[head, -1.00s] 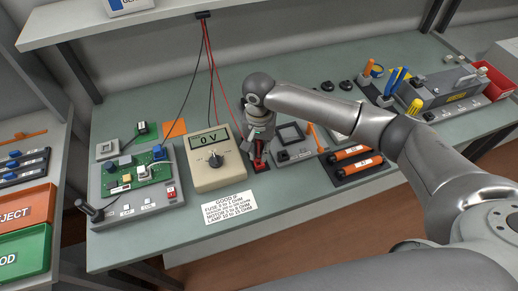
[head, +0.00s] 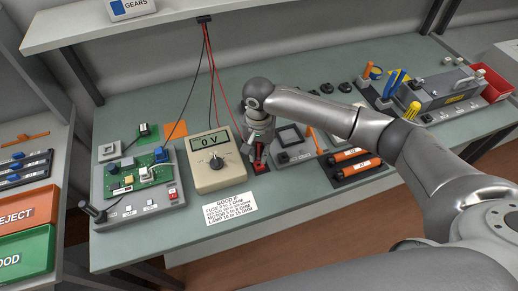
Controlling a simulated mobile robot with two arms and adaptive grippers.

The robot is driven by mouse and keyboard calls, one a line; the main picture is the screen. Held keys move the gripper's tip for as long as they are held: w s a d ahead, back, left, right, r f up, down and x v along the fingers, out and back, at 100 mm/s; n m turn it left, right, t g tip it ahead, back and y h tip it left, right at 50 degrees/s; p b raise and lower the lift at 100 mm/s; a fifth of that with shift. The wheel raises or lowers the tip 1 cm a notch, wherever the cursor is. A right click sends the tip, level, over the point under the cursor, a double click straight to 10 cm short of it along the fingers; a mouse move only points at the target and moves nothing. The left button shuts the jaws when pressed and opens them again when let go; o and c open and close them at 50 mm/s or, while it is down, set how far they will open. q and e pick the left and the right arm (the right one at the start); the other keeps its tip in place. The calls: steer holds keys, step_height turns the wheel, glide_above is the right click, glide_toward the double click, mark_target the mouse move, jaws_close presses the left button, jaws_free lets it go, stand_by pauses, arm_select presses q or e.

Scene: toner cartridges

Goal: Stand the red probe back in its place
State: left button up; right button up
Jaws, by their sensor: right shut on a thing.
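The red probe (head: 259,152) is upright in my right gripper (head: 259,148), just right of the multimeter (head: 214,163), which reads 0 V. Only a little red shows between the fingers; the rest of the probe is hidden by the gripper. Directly below is a small dark holder with red on it (head: 261,168). I cannot tell whether the probe's tip is inside it. My left gripper is not in view.
A grey fixture with a square frame (head: 290,137) stands close right of the holder. Orange cylinders (head: 350,155) lie on a dark mat beyond it. A printed label (head: 231,208) lies in front of the multimeter. Red and black leads (head: 208,60) hang from the shelf.

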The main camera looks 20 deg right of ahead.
mark_target(259, 158)
steer(key=shift+f, duration=0.25)
steer(key=shift+f, duration=0.85)
steer(key=shift+p, duration=0.55)
stand_by(0.5)
steer(key=shift+f, duration=0.75)
stand_by(0.8)
steer(key=o, duration=0.9)
